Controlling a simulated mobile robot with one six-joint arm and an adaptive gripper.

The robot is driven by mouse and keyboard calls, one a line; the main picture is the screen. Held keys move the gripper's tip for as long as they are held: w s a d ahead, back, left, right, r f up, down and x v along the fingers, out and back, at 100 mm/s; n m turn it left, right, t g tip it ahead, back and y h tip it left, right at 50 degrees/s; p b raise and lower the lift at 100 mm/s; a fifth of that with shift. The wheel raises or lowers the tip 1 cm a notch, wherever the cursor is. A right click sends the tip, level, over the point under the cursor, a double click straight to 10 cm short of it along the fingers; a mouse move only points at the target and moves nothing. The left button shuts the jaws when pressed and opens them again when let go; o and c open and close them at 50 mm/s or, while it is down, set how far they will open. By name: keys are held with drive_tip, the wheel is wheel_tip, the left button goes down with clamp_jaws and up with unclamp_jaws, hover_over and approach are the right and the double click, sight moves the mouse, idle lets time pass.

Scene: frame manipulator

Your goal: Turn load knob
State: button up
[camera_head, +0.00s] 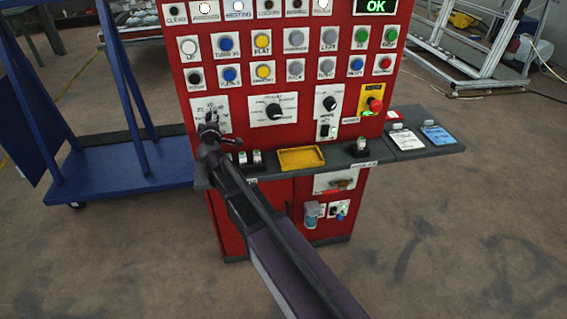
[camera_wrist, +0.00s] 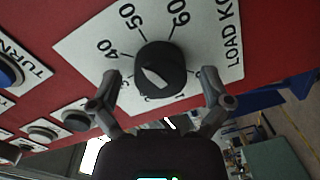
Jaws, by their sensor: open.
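The load knob (camera_wrist: 161,67) is a round black knob with a pale pointer mark, on a white dial plate (camera_wrist: 88,45) lettered "LOAD KG" with numbers such as 40, 50 and 60. My gripper (camera_wrist: 160,76) is open in the wrist view, one finger on each side of the knob. Gaps show between the fingers and the knob, and nothing is held. In the head view my gripper (camera_head: 210,118) is in front of the dial plate (camera_head: 224,104) at the red panel's left, and it hides most of the knob.
Another black knob (camera_head: 273,111) and a smaller one (camera_head: 329,103) sit to the right. A red emergency button (camera_head: 375,105) is farther right. A grey shelf (camera_head: 362,152) with a yellow tray (camera_head: 301,159) juts out below. A blue cart (camera_head: 120,179) stands at the left.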

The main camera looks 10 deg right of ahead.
drive_tip(key=n, duration=0.6)
drive_tip(key=shift+n+h, duration=0.3)
drive_tip(key=n+b, duration=0.1)
drive_tip(key=n, duration=0.5)
drive_tip(key=shift+f+t, duration=0.1)
drive_tip(key=shift+t, duration=0.2)
drive_tip(key=s+a, duration=0.1)
drive_tip(key=s, duration=1.3)
drive_tip(key=s+d+m+g+h+p, duration=0.1)
drive_tip(key=d+m+g+h+p, duration=0.4)
drive_tip(key=d+m, duration=0.6)
drive_tip(key=s+d+f+m+g+y+p, duration=0.2)
drive_tip(key=s+d+f+m+g+p, duration=0.2)
drive_tip(key=s+d+m+g, duration=0.5)
drive_tip(key=d+p, duration=0.1)
drive_tip(key=p, duration=0.1)
drive_tip(key=shift+d+m+p, duration=0.2)
drive_tip(key=shift+m+p, duration=0.1)
drive_tip(key=shift+p, duration=0.1)
